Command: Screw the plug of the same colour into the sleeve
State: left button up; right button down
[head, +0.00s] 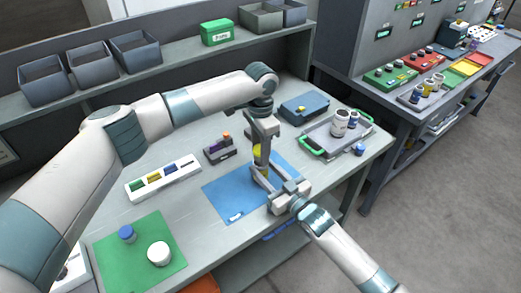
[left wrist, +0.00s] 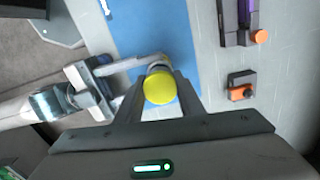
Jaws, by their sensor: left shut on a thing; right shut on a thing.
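A yellow plug (head: 257,153) with a round top is between the fingers of my left gripper (head: 261,160), which points down over the blue mat. The plug's yellow top (left wrist: 159,87) faces the camera in the left wrist view. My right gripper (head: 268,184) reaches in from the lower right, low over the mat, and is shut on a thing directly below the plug. That thing, probably the sleeve, shows as a pale rim (left wrist: 157,66) in the left wrist view and is mostly hidden by fingers and plug. I cannot tell how deep the plug sits in it.
The blue mat (head: 226,197) lies under both grippers. A white rack (head: 150,192) with coloured slots and a dark block (head: 222,156) stand left. A grey tray (head: 322,145) with green handles holds jars at right. A green mat (head: 112,262) lies front left.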

pick_arm(q)
jog(key=shift+f, duration=0.55)
dwell(0.5)
